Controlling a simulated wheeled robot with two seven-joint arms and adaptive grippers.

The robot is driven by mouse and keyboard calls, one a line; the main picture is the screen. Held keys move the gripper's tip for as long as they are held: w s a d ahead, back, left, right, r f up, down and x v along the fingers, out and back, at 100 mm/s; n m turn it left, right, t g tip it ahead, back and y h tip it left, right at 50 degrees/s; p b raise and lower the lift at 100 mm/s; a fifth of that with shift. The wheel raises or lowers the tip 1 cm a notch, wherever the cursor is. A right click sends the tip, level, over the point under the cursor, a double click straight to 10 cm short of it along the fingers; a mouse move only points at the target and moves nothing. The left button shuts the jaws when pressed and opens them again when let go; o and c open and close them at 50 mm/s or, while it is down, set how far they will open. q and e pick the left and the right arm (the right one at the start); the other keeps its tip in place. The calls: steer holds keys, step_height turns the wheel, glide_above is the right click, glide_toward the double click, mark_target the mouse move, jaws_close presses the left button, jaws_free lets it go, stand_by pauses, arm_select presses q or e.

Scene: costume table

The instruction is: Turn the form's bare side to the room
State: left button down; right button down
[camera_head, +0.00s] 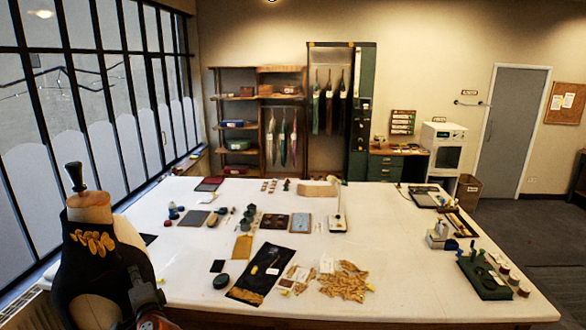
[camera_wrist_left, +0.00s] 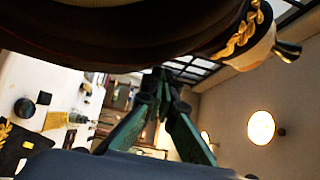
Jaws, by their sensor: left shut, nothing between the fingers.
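The dress form (camera_head: 88,270) stands upright at the lower left, beside the table. It has a black torso, a tan neck and a dark knob on top. Gold leaf-like trim (camera_head: 93,242) lies across its upper chest, on the side facing my head camera. My left gripper (camera_head: 137,280) is at the form's lower right side and looks shut and empty; whether it touches the form is unclear. In the left wrist view its green fingers (camera_wrist_left: 160,78) meet just below the form's dark body (camera_wrist_left: 120,35), with the gold trim at upper right. My right gripper is not in view.
The white table (camera_head: 400,270) carries a black cloth (camera_head: 268,272), gold pieces (camera_head: 345,282), small tools and a green tray (camera_head: 485,278). A paned window (camera_head: 95,90) runs along the left behind the form. Shelves stand at the back.

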mark_target(90, 296)
arm_select(q)
steer(key=shift+a+f, duration=0.1)
steer(key=s+a+h+p, duration=0.1)
steer(key=s+a+m+t+p, duration=0.1)
steer(key=s, duration=0.1)
steer(key=s+a+m+h+p, duration=0.1)
steer(key=s, duration=0.1)
steer(key=shift+a+t+h, duration=0.3)
steer(key=shift+a+t, duration=0.1)
steer(key=shift+w+d, duration=0.1)
steer(key=shift+w, duration=0.05)
steer(key=shift+w+f, duration=0.1)
steer(key=s+a+p, duration=0.2)
steer(key=s+a, duration=0.2)
steer(key=a, duration=0.1)
steer(key=shift+s, duration=0.15)
steer(key=shift+d, duration=0.15)
